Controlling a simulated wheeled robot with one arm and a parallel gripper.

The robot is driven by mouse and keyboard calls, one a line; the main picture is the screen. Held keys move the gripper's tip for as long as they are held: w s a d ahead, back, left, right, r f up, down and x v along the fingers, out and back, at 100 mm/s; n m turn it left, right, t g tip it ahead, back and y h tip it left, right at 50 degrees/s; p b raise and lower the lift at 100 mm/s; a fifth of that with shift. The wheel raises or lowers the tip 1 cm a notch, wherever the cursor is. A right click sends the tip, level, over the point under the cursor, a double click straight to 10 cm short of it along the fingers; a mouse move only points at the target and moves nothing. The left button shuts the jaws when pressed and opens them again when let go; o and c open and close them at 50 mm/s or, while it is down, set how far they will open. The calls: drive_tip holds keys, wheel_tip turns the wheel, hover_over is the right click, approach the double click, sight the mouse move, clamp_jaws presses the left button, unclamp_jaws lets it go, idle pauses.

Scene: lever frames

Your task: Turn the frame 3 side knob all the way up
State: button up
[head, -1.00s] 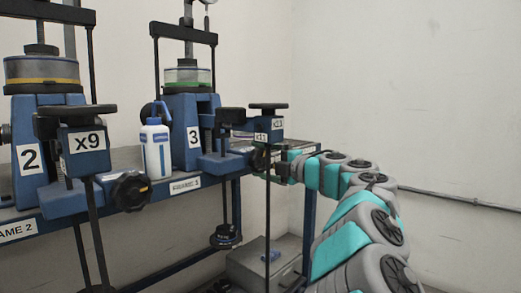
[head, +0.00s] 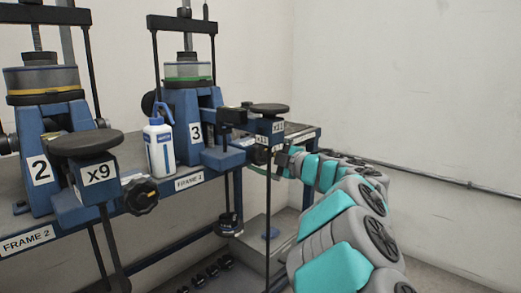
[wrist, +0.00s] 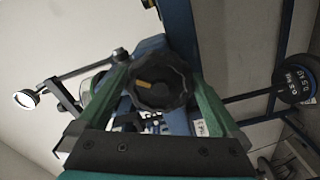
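The frame 3 side knob (wrist: 158,80) is a dark, lobed knob with a yellow mark pointing left in the wrist view. My gripper (wrist: 160,72) has its two green fingers spread wide, one on each side of the knob. The fingertips are close to its rim; I cannot tell whether they touch it. In the head view my gripper (head: 284,163) is at the right end of frame 3 (head: 187,125), the blue press marked 3. The knob is not clearly visible there, among dark parts and my gripper.
Frame 2 (head: 38,165) stands at the left with its own dark knob (head: 140,195). A white and blue bottle (head: 159,148) stands between the frames. A round black lever pad (head: 269,109) rises beside my gripper. A weight disc (wrist: 293,84) shows at right in the wrist view.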

drive_tip(key=shift+p+v, duration=0.45)
drive_tip(key=shift+v, duration=2.65)
